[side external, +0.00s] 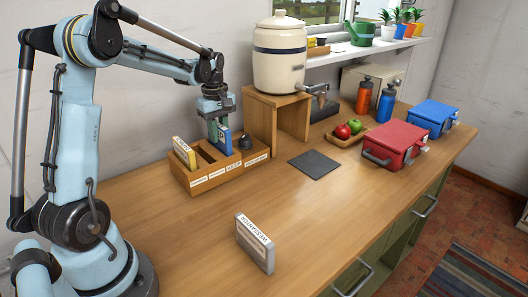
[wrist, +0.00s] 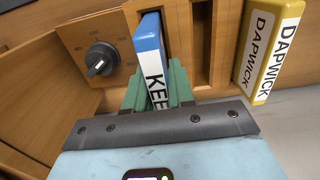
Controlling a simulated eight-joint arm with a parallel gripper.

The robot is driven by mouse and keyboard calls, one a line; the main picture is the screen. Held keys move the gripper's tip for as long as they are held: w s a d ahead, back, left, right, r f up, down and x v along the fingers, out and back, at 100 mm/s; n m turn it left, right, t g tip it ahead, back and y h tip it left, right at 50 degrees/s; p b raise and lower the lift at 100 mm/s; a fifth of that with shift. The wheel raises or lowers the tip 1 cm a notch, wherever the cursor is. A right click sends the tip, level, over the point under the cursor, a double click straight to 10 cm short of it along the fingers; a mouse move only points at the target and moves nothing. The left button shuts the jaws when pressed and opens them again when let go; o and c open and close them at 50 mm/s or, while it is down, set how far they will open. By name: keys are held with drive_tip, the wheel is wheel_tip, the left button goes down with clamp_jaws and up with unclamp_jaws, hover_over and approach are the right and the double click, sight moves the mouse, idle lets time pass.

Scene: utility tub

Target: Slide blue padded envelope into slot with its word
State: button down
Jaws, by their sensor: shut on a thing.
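My gripper (side external: 217,128) is shut on the blue padded envelope (side external: 224,139), holding it upright at the wooden slotted box (side external: 216,180). In the wrist view, the green fingers of my gripper (wrist: 158,92) clasp the blue envelope (wrist: 149,42), whose white edge reads "KEE", the rest hidden. Its far end overlaps a right-hand slot; how deep it sits I cannot tell. A yellow envelope (side external: 184,153) stands in the leftmost slot; it reads "DAPWICK" in the wrist view (wrist: 263,40). White word labels line the box's front, too small to read surely.
A dark knob (wrist: 101,60) sits on the box's end beside the slots. A grey lettered envelope (side external: 255,246) stands on the counter in front. A wooden stand (side external: 272,125) with a cream dispenser (side external: 279,60) rises close behind. A dark mat (side external: 315,164) lies right; the counter's middle is clear.

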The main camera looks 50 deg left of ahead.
drive_tip(key=shift+r, duration=1.1)
drive_tip(key=shift+r, duration=0.25)
drive_tip(key=shift+f, duration=2.45)
idle(0.5)
drive_tip(key=c, duration=0.9)
unclamp_jaws()
drive_tip(key=shift+r, duration=0.2)
wheel_tip(320, 180, up, 12)
drive_tip(key=shift+f, duration=0.1)
drive_tip(key=shift+d, duration=0.1)
